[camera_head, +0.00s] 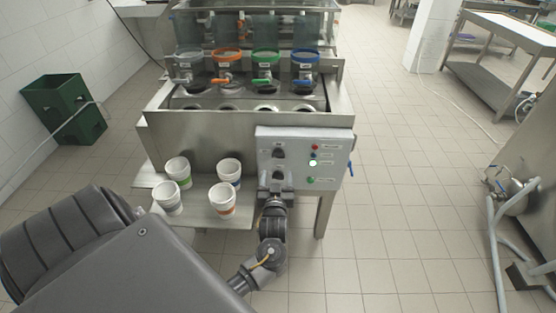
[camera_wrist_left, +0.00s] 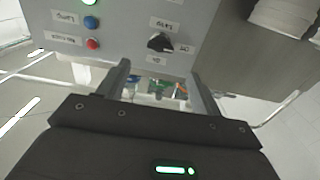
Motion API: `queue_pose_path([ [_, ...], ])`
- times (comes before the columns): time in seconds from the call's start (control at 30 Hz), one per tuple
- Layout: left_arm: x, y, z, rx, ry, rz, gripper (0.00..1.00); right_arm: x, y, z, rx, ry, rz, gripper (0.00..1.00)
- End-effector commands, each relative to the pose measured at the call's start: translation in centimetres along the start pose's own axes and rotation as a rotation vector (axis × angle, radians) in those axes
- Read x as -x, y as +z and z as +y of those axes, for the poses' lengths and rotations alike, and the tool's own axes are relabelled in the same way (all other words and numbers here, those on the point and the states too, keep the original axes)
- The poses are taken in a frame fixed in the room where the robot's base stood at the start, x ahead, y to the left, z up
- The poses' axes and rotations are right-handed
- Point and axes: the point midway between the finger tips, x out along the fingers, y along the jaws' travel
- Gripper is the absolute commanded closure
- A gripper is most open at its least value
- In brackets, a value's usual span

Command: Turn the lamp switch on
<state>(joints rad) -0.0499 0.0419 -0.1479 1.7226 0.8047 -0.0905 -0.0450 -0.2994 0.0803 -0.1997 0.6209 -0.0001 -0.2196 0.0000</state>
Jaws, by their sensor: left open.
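A black rotary switch (camera_wrist_left: 160,42) sits on the grey control panel (camera_wrist_left: 125,18), with small labels around it that I cannot read. In the head view a dark knob (camera_head: 278,153) shows on the left part of the panel (camera_head: 338,150). I cannot tell which knob the labels name as the lamp switch. My left gripper (camera_head: 277,178) is in front of the panel's lower left part, partly covering it. In the left wrist view its two fingers (camera_wrist_left: 157,70) are apart and empty, below the rotary switch in the picture. My right gripper is out of view.
Red, blue and green buttons or lights (camera_head: 313,155) are on the panel beside the knobs; one glows. Several white cups (camera_head: 222,201) stand on the metal shelf left of my gripper. Valves with coloured rings (camera_head: 265,58) are behind.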

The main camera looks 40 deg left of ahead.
Motion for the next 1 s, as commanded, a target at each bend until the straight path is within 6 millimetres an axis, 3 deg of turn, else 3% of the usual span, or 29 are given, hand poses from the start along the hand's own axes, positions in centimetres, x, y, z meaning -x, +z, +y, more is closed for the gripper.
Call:
queue_pose_path([
  [0.2, -4.4, -0.2, 0.0, -0.003, 0.0, 0.002, 0.35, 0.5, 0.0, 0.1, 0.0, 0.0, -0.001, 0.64],
  [0.43, -7.5, -0.1, 0.1, -0.002, 0.002, 0.001, 0.35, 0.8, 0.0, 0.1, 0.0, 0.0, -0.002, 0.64],
  [0.87, -8.5, 0.0, 0.0, 0.0, 0.001, -0.001, 0.35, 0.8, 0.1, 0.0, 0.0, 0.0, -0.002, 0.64],
  [1.0, -8.5, 0.0, 0.0, 0.0, 0.001, -0.001, 0.52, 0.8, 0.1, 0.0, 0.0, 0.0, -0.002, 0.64],
])
